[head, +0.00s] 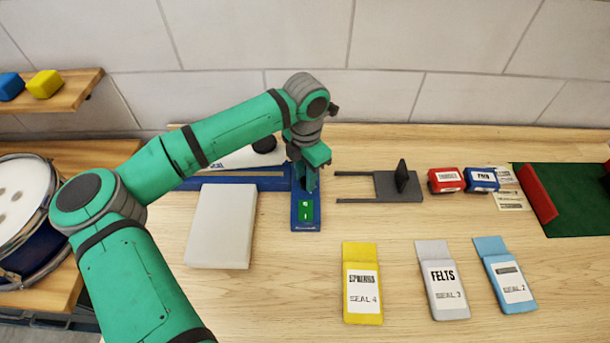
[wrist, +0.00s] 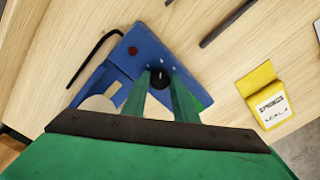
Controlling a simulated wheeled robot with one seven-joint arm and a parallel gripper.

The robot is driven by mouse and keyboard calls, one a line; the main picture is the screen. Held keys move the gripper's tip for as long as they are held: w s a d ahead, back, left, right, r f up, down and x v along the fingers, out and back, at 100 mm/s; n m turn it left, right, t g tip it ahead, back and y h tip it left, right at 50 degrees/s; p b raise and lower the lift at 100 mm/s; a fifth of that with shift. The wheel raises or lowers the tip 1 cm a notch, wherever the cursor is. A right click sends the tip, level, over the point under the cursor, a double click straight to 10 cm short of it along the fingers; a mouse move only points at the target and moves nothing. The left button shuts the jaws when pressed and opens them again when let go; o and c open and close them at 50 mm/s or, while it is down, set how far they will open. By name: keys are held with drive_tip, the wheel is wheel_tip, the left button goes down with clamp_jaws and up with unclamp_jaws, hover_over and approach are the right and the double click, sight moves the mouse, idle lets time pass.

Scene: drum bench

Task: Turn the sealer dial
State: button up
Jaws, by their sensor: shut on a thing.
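The blue sealer (head: 307,225) stands at the middle of the bench, with a long arm running left and a small green display on its front. Its black dial (wrist: 159,80) shows between my fingers in the wrist view; a red spot sits beside it. My gripper (head: 309,183) reaches down over the sealer and is shut on the dial. In the head view my gripper hides the dial. The dial's marks and setting cannot be read. The display's characters are too small to read surely.
A pale block (head: 222,226) lies left of the sealer. Yellow (head: 362,312), grey (head: 442,281) and blue (head: 505,281) pouches lie front right. A dark grey stand (head: 400,186) and red (head: 446,180) and blue (head: 482,179) boxes are at right. Bare wood lies between sealer and pouches.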

drive_tip(key=o, duration=1.1)
drive_tip(key=shift+c, duration=0.2)
drive_tip(key=shift+w, duration=0.1)
wheel_tip(320, 180, up, 11)
drive_tip(key=shift+f, duration=0.1)
